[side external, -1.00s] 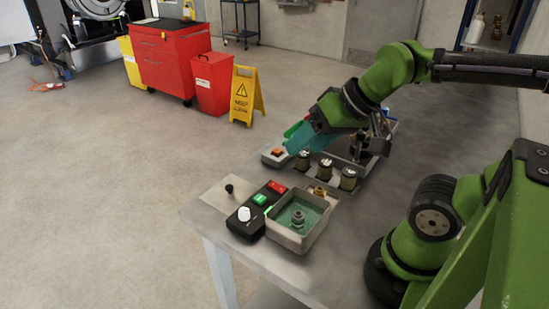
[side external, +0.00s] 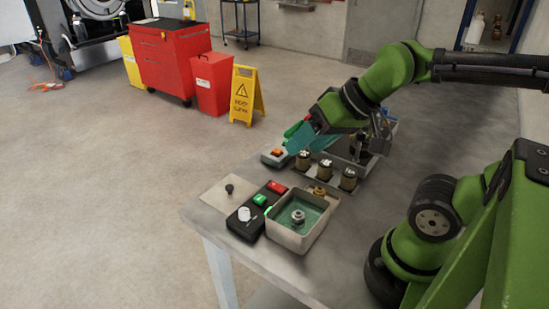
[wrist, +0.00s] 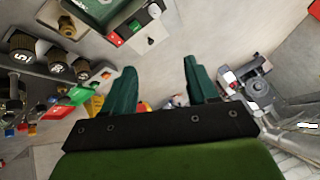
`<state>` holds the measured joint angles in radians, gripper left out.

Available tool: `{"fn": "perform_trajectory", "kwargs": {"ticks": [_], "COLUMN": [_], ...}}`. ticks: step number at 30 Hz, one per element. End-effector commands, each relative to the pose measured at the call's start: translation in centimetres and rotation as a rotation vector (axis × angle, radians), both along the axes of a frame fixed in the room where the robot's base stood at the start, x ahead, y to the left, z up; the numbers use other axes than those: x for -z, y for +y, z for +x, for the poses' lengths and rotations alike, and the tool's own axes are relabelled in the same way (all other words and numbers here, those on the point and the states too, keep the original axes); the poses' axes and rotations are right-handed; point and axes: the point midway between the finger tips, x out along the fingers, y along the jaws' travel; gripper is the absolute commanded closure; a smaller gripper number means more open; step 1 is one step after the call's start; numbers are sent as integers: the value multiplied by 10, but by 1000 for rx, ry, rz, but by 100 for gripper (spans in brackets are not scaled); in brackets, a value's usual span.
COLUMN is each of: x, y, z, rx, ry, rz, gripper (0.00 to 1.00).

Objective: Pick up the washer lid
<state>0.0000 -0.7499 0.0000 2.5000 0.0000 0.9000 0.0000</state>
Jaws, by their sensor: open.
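The washer lid (side external: 222,196) is a flat, pale square plate with a small black knob (side external: 229,188) in its middle. It lies on the bench's left corner, beside the black control box. The open-topped washer basin (side external: 289,237) holds green liquid and a small metal fitting. My gripper (side external: 299,140) is over the bench's far part, beyond the lid and apart from it. In the wrist view its two teal fingers (wrist: 160,66) are spread with nothing between them.
The control box (side external: 258,205) has red and green buttons and a white dial. Several brass-coloured cylinders (side external: 326,168) stand in a row behind the basin. A grey box with an orange button (side external: 275,156) sits near the fingers. Bare bench lies to the basin's right.

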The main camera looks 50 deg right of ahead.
Motion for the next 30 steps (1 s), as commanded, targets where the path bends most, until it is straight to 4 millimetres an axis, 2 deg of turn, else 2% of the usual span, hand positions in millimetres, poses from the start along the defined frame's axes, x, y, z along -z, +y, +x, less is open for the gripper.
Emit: {"fn": "perform_trajectory", "kwargs": {"ticks": [2,3,11,16,20,22,30], "x": [0,0,0,15,25,32,69], "y": [0,0,0,-3,-8,-11,-25], "z": [0,0,0,10,40,62,148], "rx": [0,0,1,13,-11,-60,-364], "ry": [0,0,1,78,166,205,294], "rz": [0,0,0,-3,-34,-70,-227], "gripper": [42,47,47,47,47,47,47]}}
